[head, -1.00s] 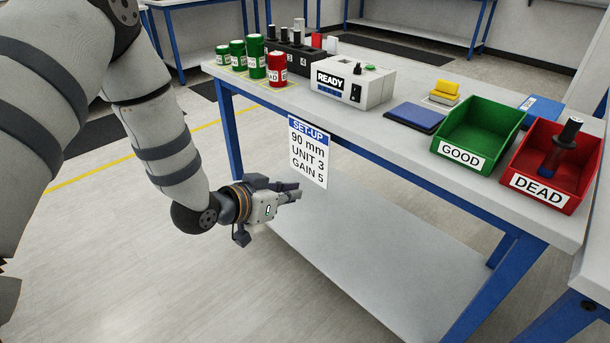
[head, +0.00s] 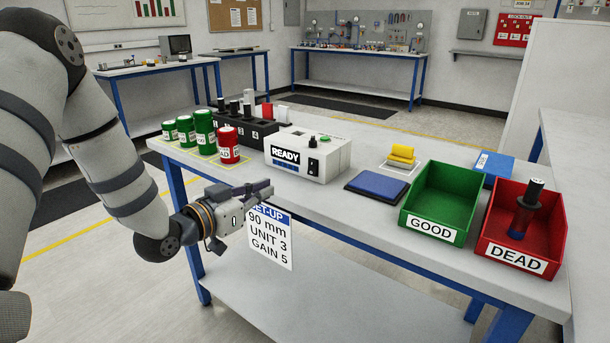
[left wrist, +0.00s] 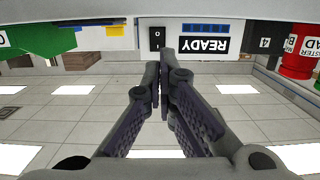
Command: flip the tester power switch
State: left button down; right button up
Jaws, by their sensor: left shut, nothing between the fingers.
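The tester (head: 322,157) is a pale box on the bench with a READY display (head: 286,155). Its black power switch (head: 313,166) is on the front face, right of the display. In the left wrist view the picture is upside down, and the switch (left wrist: 157,38) shows just beyond the fingertips. My left gripper (head: 268,188) is shut and empty, in front of the bench edge and below the tester, apart from the switch. Its closed fingers also show in the left wrist view (left wrist: 160,75). My right gripper is not in view.
The set-up sign (head: 270,240) hangs at the bench front, its top partly covered by my gripper. Green and red cans (head: 229,145) and a black rack (head: 250,133) stand left of the tester. A blue pad (head: 377,186), GOOD bin (head: 434,232) and DEAD bin (head: 515,262) lie right.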

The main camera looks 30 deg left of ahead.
aim_at(310, 171)
pick_arm(q)
jog(key=w+b, duration=0.1)
jog(key=w, duration=0.3)
jog(key=w+f, duration=0.1)
jog(key=w, duration=0.3)
jog(key=w+d+f+b, duration=0.1)
jog(key=w, duration=0.3)
jog(key=shift+w+b, duration=0.35)
jog(key=shift+w+r, duration=0.15)
jog(key=shift+w, duration=0.25)
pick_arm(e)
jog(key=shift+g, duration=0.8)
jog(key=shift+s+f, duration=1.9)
